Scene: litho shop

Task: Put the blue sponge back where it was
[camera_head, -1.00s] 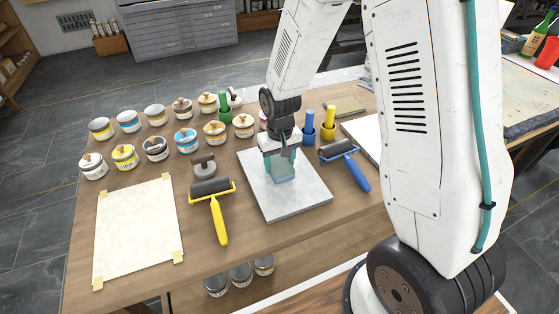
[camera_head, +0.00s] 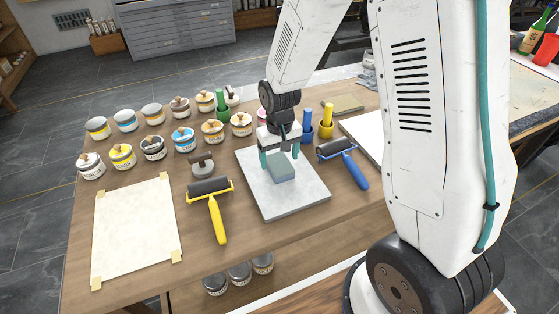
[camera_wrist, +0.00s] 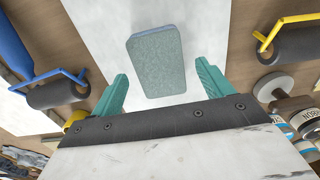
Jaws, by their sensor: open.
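The blue sponge (camera_head: 282,169) is a blue-grey block lying on a pale grey stone slab (camera_head: 300,202) in the head view. In the wrist view the sponge (camera_wrist: 157,62) shows a speckled grey-green top and a bluish far edge, with the pale slab (camera_wrist: 209,40) around it. My gripper (camera_head: 280,155) is over the sponge, its teal fingers spread apart. In the wrist view the gripper (camera_wrist: 161,75) has a finger on either side of the sponge's near end, with visible gaps. Nothing is held. The sponge's far part is partly hidden by the gripper in the head view.
A yellow roller (camera_head: 213,205) lies left of the slab and a blue roller (camera_head: 345,160) right of it. Several ink cans (camera_head: 184,139) stand at the left back. A taped paper sheet (camera_head: 135,232) lies at the left. A green holder (camera_head: 221,108) stands behind the slab.

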